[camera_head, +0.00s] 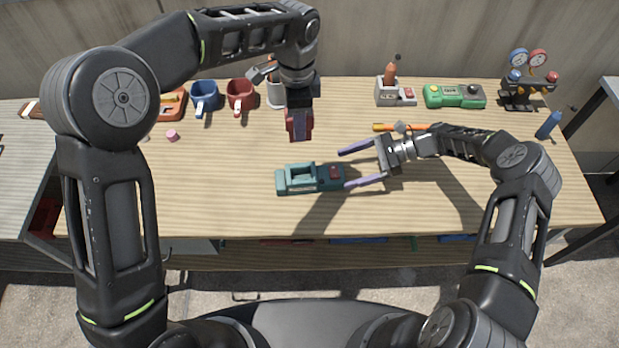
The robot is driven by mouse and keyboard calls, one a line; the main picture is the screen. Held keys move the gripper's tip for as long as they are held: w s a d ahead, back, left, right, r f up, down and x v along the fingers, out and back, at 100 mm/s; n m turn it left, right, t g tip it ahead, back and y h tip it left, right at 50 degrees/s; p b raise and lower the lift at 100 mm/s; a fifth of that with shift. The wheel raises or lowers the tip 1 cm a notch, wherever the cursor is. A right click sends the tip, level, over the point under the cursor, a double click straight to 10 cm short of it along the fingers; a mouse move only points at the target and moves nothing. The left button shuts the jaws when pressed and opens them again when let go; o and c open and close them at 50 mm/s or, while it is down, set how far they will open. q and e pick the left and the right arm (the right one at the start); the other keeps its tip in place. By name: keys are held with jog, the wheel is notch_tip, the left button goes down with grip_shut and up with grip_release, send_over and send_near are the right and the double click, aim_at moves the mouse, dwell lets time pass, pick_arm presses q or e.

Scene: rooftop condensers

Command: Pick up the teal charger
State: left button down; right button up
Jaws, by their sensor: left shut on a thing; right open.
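The teal charger (296,184) lies on the workbench (230,210) near the middle, with a handle loop on top and a red patch at its right end. My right gripper (343,169) is open just right of the charger, its purple fingers pointing left. Its nearer fingertip is at the charger's right end; I cannot tell if they touch. The farther finger is beyond the charger, over bare bench. My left gripper (299,138) points down behind the charger, shut on a red thing (299,125) whose shape is mostly hidden.
An orange-handled tool (398,127) lies behind my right gripper. A pink piece (172,135) lies left. The bench front is mostly clear.

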aim_at(338, 171)
jog(key=x, duration=0.4)
jog(key=shift+a+f, duration=0.1)
jog(key=shift+a, duration=0.05)
dwell(0.4)
grip_shut()
dwell(0.8)
